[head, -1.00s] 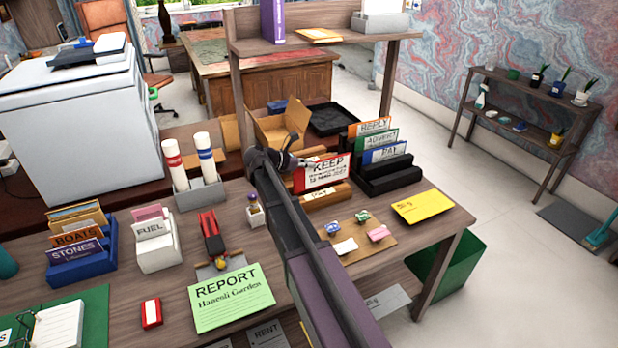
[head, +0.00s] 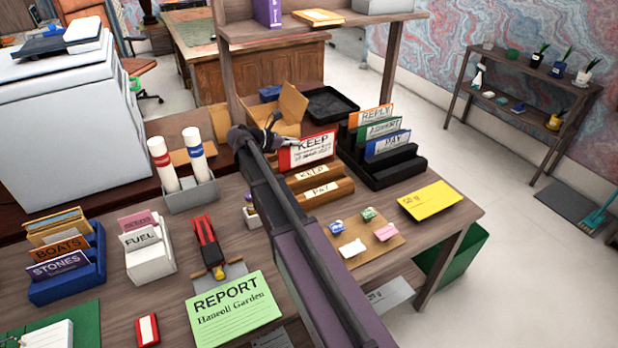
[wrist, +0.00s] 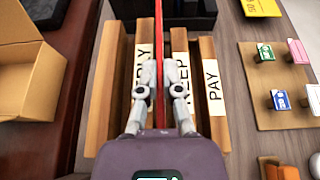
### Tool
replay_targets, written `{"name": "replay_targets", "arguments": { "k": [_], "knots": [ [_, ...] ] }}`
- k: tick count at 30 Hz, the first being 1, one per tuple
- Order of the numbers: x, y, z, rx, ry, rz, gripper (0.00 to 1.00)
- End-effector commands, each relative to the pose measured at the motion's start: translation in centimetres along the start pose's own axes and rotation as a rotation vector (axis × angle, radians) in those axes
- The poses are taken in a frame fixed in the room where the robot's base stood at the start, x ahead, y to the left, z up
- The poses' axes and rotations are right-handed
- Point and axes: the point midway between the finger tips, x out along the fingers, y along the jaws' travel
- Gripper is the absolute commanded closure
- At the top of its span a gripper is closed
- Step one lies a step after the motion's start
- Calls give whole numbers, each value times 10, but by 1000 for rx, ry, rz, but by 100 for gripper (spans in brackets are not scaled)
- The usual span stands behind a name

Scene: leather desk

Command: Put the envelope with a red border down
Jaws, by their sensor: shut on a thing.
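The envelope with a red border (head: 303,152), marked KEEP, is upright in my gripper (head: 283,142). In the wrist view I see it edge-on as a thin red line (wrist: 158,50) between the fingertips (wrist: 159,92). My gripper is shut on it. Below is a wooden rack (head: 335,190) with slots between labelled bars. From above, the labels read partly hidden "...PLY", KEEP and PAY. The envelope is in line with the gap between the "...PLY" and KEEP bars. I cannot tell whether its lower edge is inside that slot.
A black rack (head: 408,174) with several bordered envelopes stands right of the wooden rack. A yellow envelope (head: 430,201) and a board with small clips (head: 382,245) lie on the right of the desk. An open cardboard box (wrist: 25,80) is close on the left.

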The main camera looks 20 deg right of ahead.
Motion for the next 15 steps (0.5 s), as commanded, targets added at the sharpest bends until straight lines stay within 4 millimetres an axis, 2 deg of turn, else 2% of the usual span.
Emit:
{"name": "replay_targets", "arguments": {
  "k": [9, 15],
  "knots": [
    [12, -4, 5, 6, 0, -15, 100],
    [11, -4, 12, 7, 0, -18, 100]
  ]
}}
